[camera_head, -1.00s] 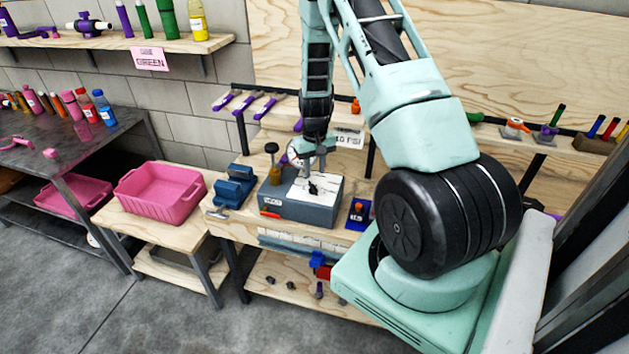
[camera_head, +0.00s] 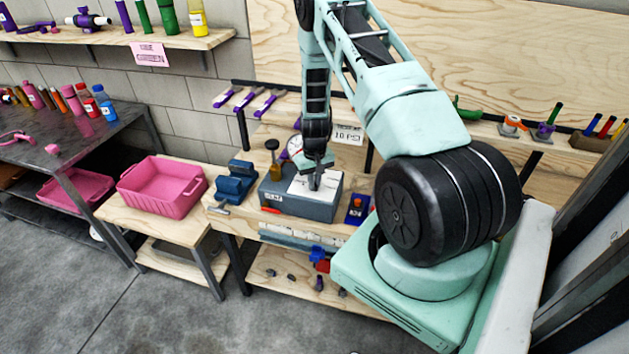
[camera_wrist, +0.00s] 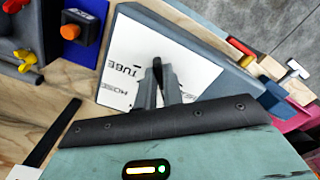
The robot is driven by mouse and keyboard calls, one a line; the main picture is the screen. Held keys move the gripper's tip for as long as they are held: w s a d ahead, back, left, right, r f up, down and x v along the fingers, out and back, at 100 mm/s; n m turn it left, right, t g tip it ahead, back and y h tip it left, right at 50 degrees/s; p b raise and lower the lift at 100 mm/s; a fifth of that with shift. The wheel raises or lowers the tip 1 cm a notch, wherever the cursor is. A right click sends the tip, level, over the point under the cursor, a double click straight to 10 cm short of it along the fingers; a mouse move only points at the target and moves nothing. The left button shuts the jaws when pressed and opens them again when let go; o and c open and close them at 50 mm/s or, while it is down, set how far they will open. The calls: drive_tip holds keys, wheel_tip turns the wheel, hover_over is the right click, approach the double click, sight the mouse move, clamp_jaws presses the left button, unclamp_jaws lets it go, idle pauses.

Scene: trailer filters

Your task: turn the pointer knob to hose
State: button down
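The pointer knob (camera_wrist: 157,68) is a narrow black piece on the white panel (camera_wrist: 188,62) of a grey box (camera_head: 298,206). In the wrist view the words TUBE (camera_wrist: 123,71) and HOSE (camera_wrist: 127,91) are printed on the panel, left of the knob. My gripper (camera_wrist: 158,82) is down at the panel, its two grey fingers close on either side of the knob and apparently closed on it. Part of the knob is hidden between the fingers. In the head view my gripper (camera_head: 314,184) covers the knob.
A blue block with an orange knob (camera_head: 355,206) stands right of the box. A blue vise-like block (camera_head: 236,182) and a round gauge (camera_head: 296,145) stand near it. A pink bin (camera_head: 160,190) is on the left table. Tools lie on the back ledge.

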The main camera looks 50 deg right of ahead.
drive_tip(key=shift+m+b, duration=0.3)
drive_tip(key=m+b, duration=0.2)
drive_tip(key=shift+w+a+f+m, duration=0.1)
drive_tip(key=shift+a+f+m, duration=0.05)
drive_tip(key=shift+m, duration=0.25)
drive_tip(key=m+b, duration=0.1)
drive_tip(key=m, duration=0.1)
drive_tip(key=m+b, duration=0.1)
drive_tip(key=m, duration=0.1)
drive_tip(key=shift+w+a, duration=0.15)
drive_tip(key=shift+w, duration=0.05)
drive_tip(key=m+b, duration=0.1)
drive_tip(key=m, duration=0.4)
drive_tip(key=shift+w+b, duration=0.2)
drive_tip(key=shift+b, duration=0.1)
drive_tip(key=shift+w+r+m, duration=0.1)
drive_tip(key=shift+m, duration=0.75)
drive_tip(key=shift+w+r+m, duration=0.1)
drive_tip(key=shift+m, duration=0.75)
drive_tip(key=c, duration=1.5)
unclamp_jaws()
